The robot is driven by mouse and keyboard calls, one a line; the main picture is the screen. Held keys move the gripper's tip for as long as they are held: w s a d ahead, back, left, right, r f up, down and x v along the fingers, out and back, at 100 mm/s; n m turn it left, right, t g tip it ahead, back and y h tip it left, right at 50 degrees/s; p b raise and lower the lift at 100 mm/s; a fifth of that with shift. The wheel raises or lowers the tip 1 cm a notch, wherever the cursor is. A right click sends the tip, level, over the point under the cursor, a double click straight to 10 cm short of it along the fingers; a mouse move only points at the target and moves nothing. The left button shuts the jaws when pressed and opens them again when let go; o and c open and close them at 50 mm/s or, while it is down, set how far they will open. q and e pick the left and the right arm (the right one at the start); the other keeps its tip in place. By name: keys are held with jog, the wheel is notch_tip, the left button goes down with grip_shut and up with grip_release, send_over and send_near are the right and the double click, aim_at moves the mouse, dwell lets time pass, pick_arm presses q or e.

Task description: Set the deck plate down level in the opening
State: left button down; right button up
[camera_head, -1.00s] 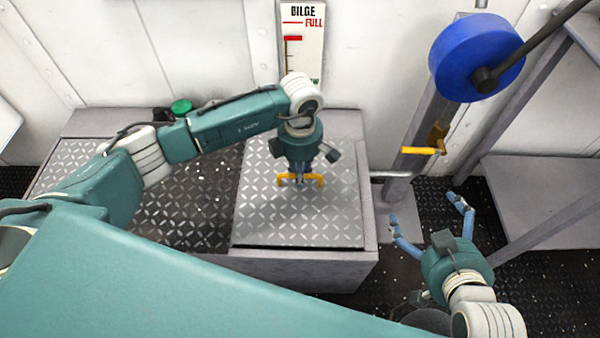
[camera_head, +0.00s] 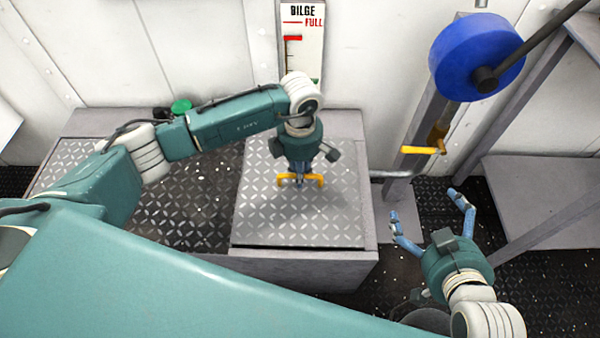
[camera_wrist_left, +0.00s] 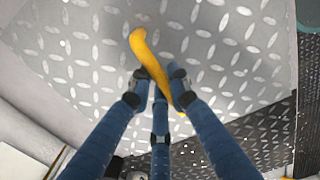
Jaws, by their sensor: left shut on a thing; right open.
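The deck plate (camera_head: 265,215) is a light grey tread plate with a yellow handle (camera_head: 317,181). It lies over the right part of the raised grey box and looks about level. Whether it is fully seated in the opening or slightly above it, I cannot tell; the opening is hidden beneath it. My left gripper (camera_head: 299,184) is shut on the yellow handle. In the left wrist view its fingers (camera_wrist_left: 160,92) close around the handle (camera_wrist_left: 143,48) above the plate (camera_wrist_left: 85,75). My right gripper (camera_head: 428,215) is open and empty, right of the box.
A darker tread surface (camera_head: 185,220) lies left of the plate. A blue wheel (camera_head: 465,60) on a grey post with a yellow lever (camera_head: 422,150) stands at the right. A bilge gauge (camera_head: 302,50) is on the back wall.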

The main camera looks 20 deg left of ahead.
jog(key=shift+w+a+r, duration=0.15)
jog(key=shift+w+r, duration=0.05)
jog(key=shift+r, duration=0.05)
dwell(0.8)
jog(key=shift+w+r+t, duration=0.15)
jog(key=shift+r+t, duration=0.1)
jog(key=shift+t, duration=0.05)
pick_arm(q)
jog(key=shift+f, duration=0.1)
pick_arm(e)
jog(key=shift+w+a+r, duration=0.2)
jog(key=shift+w+r, duration=0.05)
jog(key=shift+r, duration=0.05)
jog(key=shift+w+r, duration=0.1)
jog(key=shift+r, duration=0.05)
pick_arm(q)
jog(key=shift+f+b, duration=0.1)
jog(key=shift+b, duration=0.2)
pick_arm(e)
jog(key=shift+w+a+r+t, duration=0.1)
jog(key=shift+w+r+t, duration=0.1)
jog(key=shift+t, duration=0.2)
jog(key=shift+r, duration=0.1)
jog(key=shift+w+r+y, duration=0.15)
jog(key=shift+r+y, duration=0.1)
jog(key=shift+y, duration=0.05)
pick_arm(q)
jog(key=shift+f, duration=0.1)
pick_arm(e)
jog(key=shift+a, duration=0.1)
